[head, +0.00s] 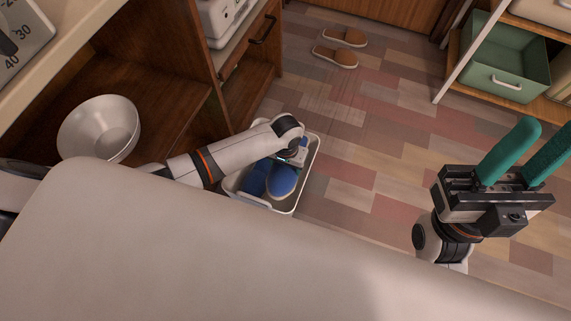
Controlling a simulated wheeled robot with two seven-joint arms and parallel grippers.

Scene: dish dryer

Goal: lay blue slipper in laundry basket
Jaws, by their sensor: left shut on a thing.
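The laundry basket (313,166) is a white, rounded tub on the floor, beside the wooden cabinet. A blue slipper (283,181) with a pale sole edge shows in it, and another blue piece (256,179) lies to its left, partly behind my arm. My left gripper (296,158) points down over the basket. It is shut on the blue slipper at its upper end; its fingertips are mostly hidden by the wrist. I cannot tell whether the slipper rests on the basket's bottom. My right gripper (524,152), with green fingers spread apart, is open and empty at the right.
A white bowl (99,129) sits in the wooden cabinet at left. Two brown slippers (338,46) lie on the floor at the back. A green bin (507,66) stands on a shelf at upper right. The tiled floor between basket and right gripper is clear.

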